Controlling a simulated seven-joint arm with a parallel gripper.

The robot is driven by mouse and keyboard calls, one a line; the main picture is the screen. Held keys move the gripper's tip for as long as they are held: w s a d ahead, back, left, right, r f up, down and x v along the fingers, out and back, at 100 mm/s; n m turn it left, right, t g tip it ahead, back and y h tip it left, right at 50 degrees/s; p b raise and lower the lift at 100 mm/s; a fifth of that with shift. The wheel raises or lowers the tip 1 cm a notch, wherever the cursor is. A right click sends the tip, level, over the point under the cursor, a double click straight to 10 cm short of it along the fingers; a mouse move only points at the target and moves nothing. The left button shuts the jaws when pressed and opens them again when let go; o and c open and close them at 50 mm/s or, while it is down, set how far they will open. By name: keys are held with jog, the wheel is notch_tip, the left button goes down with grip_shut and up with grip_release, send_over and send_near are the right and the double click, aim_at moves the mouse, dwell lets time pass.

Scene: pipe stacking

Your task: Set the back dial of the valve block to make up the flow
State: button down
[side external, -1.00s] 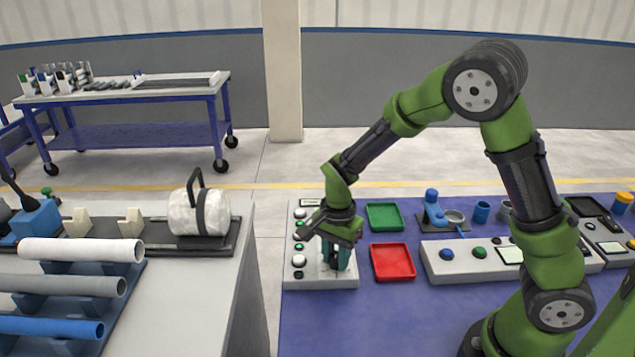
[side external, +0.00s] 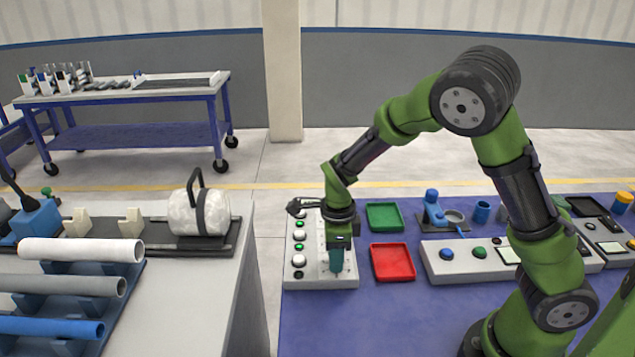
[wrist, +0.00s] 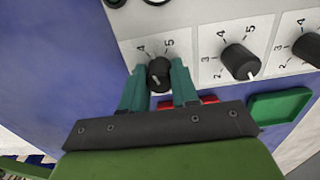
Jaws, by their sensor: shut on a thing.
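The valve block (side external: 308,279) is a white panel standing at the left end of the blue table. In the wrist view a row of black dials with printed numbers shows on it. My gripper (wrist: 159,86) has its teal fingers on both sides of the end dial (wrist: 160,68), shut on it. Its white pointer mark is small, with 4 and 5 visible above it; the exact setting is hard to read. A middle dial (wrist: 239,60) and another dial (wrist: 309,48) stand free to the right. In the side view my gripper (side external: 336,272) points down and hides the held dial.
A red tray (side external: 393,262) and a green tray (side external: 384,217) lie right of the block. Round buttons (side external: 298,262) line the panel's left side. A grey bench (side external: 205,310) with pipes stands left, across a gap. A control box (side external: 440,272) sits further right.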

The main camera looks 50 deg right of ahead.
jog(key=m, duration=0.4)
jog(key=shift+r+m, duration=0.1)
jog(key=shift+m, duration=0.2)
jog(key=m, duration=0.4)
jog(key=shift+m, duration=0.4)
jog(key=c, duration=0.8)
grip_release()
jog(key=shift+c, duration=0.2)
notch_tip(320, 180, up, 17)
